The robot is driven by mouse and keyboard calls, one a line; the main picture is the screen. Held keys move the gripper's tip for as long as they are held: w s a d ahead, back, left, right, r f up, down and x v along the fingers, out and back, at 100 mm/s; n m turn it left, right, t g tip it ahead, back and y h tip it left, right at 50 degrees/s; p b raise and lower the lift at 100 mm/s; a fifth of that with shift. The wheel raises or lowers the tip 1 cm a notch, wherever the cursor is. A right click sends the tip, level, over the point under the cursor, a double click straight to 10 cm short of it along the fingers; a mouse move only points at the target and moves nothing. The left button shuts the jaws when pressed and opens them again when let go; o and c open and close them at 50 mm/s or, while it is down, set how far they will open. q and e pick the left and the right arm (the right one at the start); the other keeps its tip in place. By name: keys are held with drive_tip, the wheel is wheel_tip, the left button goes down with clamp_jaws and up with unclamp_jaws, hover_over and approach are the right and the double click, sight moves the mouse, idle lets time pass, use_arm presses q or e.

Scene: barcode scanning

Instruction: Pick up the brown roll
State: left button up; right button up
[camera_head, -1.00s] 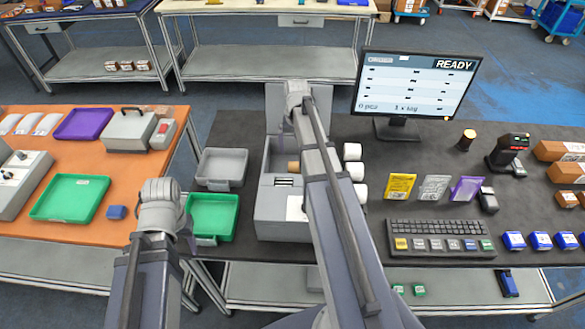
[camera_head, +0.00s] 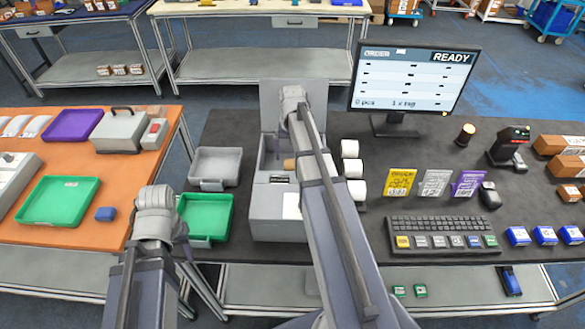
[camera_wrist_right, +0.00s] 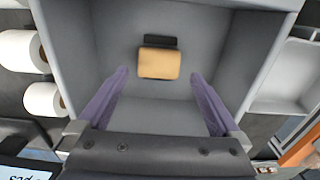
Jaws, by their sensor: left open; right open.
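The brown roll (camera_head: 289,164) sits inside the open grey box-like printer (camera_head: 276,215), partly hidden by my right arm in the head view. In the right wrist view the roll (camera_wrist_right: 159,63) lies against a dark part, ahead of and between the fingers. My right gripper (camera_wrist_right: 158,78) is open and empty, pointing down into the compartment; no contact with the roll shows.
A monitor (camera_head: 415,82) stands behind, and a keyboard (camera_head: 443,232) lies at the right.

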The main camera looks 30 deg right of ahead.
sight(293, 161)
drive_tip(key=f+b, duration=0.3)
drive_tip(key=f, duration=0.1)
drive_tip(key=shift+s+f, duration=0.1)
drive_tip(key=shift+s, duration=0.1)
drive_tip(key=c, duration=1.3)
